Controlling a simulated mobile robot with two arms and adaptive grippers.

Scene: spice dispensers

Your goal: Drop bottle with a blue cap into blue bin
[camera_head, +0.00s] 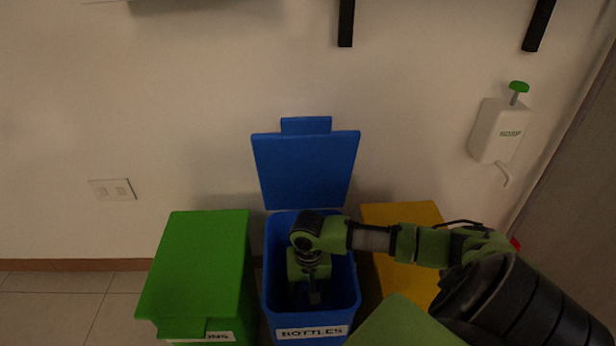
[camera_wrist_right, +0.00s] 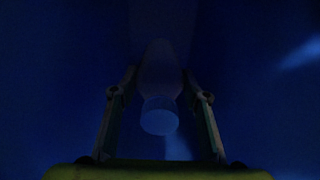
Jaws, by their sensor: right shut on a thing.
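The blue bin (camera_head: 356,290) stands between a green bin and a yellow bin, with its lid (camera_head: 305,168) raised against the wall and a label reading BOTTLES. My right gripper (camera_head: 316,294) points down inside the bin's opening. The right wrist view is dark and shows the bottle (camera_wrist_right: 160,70) between the two fingers, with its blue cap (camera_wrist_right: 159,116) toward the camera. My right gripper (camera_wrist_right: 158,100) is shut on the bottle. Blue bin walls surround it in that view. The bottle cannot be made out in the head view. My left gripper is not in view.
The green bin (camera_head: 200,265) is closed, at the left. The yellow bin (camera_head: 395,214) is at the right, partly behind my right arm. A white soap dispenser (camera_head: 497,130) hangs on the wall at the right. Bare tiled floor (camera_head: 60,310) is at the left.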

